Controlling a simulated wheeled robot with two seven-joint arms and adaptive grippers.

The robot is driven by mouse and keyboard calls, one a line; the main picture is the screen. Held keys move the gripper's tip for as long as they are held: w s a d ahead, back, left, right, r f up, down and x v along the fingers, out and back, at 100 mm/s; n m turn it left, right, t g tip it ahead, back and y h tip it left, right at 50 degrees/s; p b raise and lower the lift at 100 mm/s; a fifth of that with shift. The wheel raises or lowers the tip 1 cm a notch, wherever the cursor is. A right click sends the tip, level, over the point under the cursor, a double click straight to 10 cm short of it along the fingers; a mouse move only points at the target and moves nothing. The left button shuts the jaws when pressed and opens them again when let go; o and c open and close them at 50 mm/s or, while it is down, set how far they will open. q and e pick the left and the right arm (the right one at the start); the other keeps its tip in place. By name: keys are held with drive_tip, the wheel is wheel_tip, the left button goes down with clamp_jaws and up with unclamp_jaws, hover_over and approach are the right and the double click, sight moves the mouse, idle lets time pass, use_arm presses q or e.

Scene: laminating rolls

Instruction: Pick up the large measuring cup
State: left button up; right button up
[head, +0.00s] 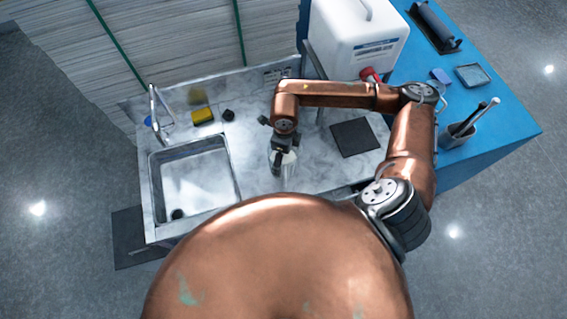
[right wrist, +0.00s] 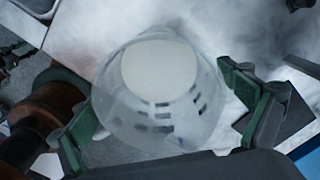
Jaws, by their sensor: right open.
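The large measuring cup (right wrist: 165,115) is translucent with dark graduation marks and a pale round area inside. In the right wrist view it lies between the two green-padded fingers of my right gripper (right wrist: 163,108). The fingers are apart, one on each side of the cup; whether a pad touches it is unclear. In the head view the cup (head: 283,166) stands on the marble counter, partly hidden under my right gripper (head: 284,150). My left gripper is not in view.
A sink (head: 193,185) with a tap is left of the cup. A yellow sponge (head: 203,115) and a dark mat (head: 355,138) lie on the counter (head: 250,100). A white canister (head: 355,40) stands behind right, with a blue table (head: 510,120) beyond.

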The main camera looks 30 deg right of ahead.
drive_tip(key=shift+f, duration=1.45)
drive_tip(key=shift+c, duration=0.4)
drive_tip(key=c, duration=1.8)
drive_tip(key=shift+c, duration=0.2)
drive_tip(key=shift+r, duration=0.15)
